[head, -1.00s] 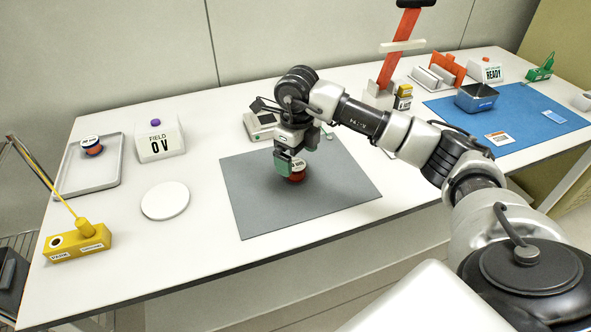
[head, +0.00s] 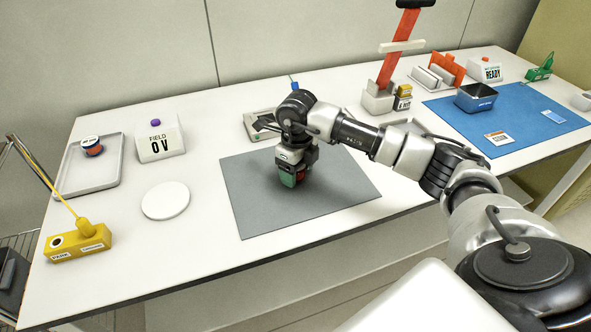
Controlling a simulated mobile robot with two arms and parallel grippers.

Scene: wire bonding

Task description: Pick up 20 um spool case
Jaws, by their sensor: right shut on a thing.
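A small red spool case (head: 300,176) is on the grey mat (head: 255,215), mostly hidden by my right gripper (head: 294,177). The green fingertips of my right gripper are shut on it from above, and a bit of red shows between them. I cannot read its label, nor tell whether it touches the mat. Another spool case, red and blue with a pale top (head: 92,147), sits in the grey tray (head: 75,178) at the left. My left gripper is not in view.
A box reading FIELD 0 V (head: 160,140), a white disc (head: 165,201) and a yellow block (head: 77,243) stand left of the mat. A grey device (head: 262,124) is behind the gripper. At right are a blue mat (head: 535,112) and a dark metal bin (head: 476,97).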

